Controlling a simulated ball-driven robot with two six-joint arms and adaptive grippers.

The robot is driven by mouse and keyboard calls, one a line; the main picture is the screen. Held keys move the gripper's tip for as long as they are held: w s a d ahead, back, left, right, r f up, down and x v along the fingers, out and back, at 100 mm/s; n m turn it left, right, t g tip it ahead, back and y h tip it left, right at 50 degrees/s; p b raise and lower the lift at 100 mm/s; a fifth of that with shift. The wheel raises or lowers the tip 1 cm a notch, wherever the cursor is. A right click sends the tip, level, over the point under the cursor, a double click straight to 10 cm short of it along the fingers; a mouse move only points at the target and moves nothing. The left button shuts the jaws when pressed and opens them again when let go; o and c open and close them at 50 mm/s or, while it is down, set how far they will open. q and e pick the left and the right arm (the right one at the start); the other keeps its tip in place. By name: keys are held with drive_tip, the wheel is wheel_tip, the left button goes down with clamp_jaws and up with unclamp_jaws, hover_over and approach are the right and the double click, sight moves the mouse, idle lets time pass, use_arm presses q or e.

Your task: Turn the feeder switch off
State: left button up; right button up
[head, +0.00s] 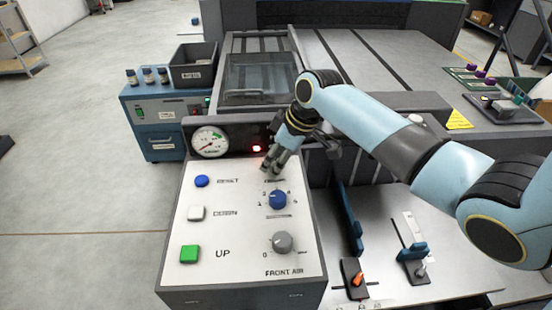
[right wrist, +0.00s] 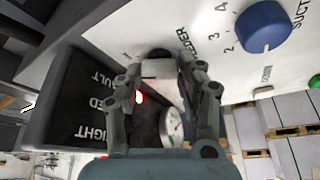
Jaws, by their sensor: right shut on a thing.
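The feeder switch (right wrist: 158,53) is at the far end of the white control panel, beside the "FEEDER" lettering in the right wrist view. Only part of its dark round base shows, and the fingers cover the rest. My right gripper (head: 270,168) reaches down to the panel above the blue knob and is shut on the switch. In the right wrist view, the gripper (right wrist: 165,72) has its fingertips at the switch. Which way the switch is set cannot be seen. My left gripper is out of view.
A blue suction knob (head: 278,199) and a grey front air knob (head: 282,242) sit close below. Blue reset (head: 202,181), white down (head: 196,213) and green up (head: 189,254) buttons line the left. A gauge (head: 209,142) and a lit red lamp (head: 256,148) stand behind.

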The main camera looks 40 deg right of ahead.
drive_tip(key=shift+n+y, duration=0.3)
drive_tip(key=shift+n, duration=0.7)
drive_tip(key=n+g, duration=0.1)
drive_tip(key=n, duration=0.1)
drive_tip(key=shift+w+d+n+y+b, duration=0.1)
drive_tip(key=shift+n+y+b, duration=0.2)
drive_tip(key=shift+y, duration=0.1)
drive_tip(key=n+g+b, duration=0.1)
drive_tip(key=n, duration=0.2)
drive_tip(key=shift+n+y+b, duration=0.3)
drive_tip(key=shift+y, duration=0.1)
drive_tip(key=shift+w+n+g+b, duration=0.1)
drive_tip(key=shift+n+g+b, duration=0.7)
drive_tip(key=shift+n, duration=0.8)
drive_tip(key=o, duration=1.2)
drive_tip(key=shift+c, duration=0.2)
drive_tip(key=shift+r, duration=0.1)
